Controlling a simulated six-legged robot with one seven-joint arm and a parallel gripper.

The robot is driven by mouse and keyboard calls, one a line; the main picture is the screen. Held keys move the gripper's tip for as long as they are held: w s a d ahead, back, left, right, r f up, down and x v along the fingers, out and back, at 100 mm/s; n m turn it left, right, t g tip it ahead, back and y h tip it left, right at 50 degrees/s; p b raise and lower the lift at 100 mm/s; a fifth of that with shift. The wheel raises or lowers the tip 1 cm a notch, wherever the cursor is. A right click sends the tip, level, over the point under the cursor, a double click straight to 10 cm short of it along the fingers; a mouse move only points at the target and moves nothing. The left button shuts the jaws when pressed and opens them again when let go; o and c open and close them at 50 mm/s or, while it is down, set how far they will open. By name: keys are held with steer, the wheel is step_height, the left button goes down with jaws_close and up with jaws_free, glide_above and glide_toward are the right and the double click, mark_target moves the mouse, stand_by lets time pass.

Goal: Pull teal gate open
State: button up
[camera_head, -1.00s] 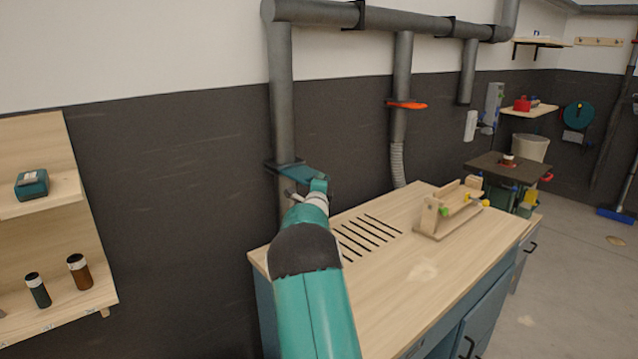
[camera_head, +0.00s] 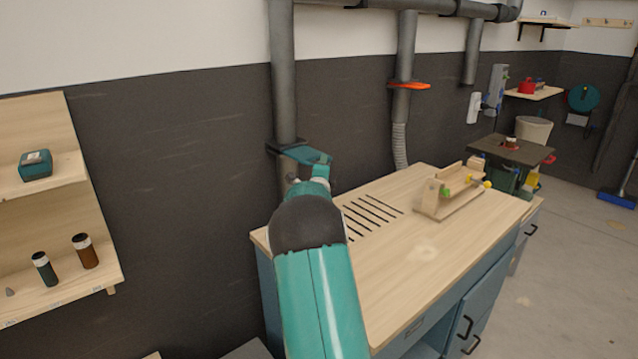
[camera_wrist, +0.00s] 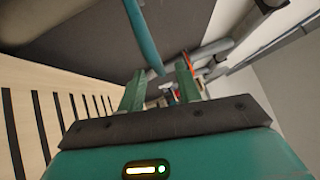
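The teal gate (camera_head: 312,154) is a flat plate on the left vertical grey pipe (camera_head: 284,95), sticking out to the right of it. My gripper (camera_head: 319,174) is at the gate's outer end in the head view, partly hidden by my own arm. In the wrist view a teal bar that looks like the gate (camera_wrist: 146,38) comes down from the top, its end between the two green fingers of my gripper (camera_wrist: 160,83). The fingers stand apart with a visible gap. I cannot tell whether either touches the gate.
A wooden-topped workbench (camera_head: 400,285) with slots stands below the gate, bearing a wooden jig (camera_head: 450,200). An orange gate (camera_head: 409,86) is on the middle pipe. Wooden shelves (camera_head: 60,280) with small bottles are at the left. Open floor lies at the right.

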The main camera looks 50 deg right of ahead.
steer(key=v, duration=1.1)
steer(key=shift+w, duration=0.15)
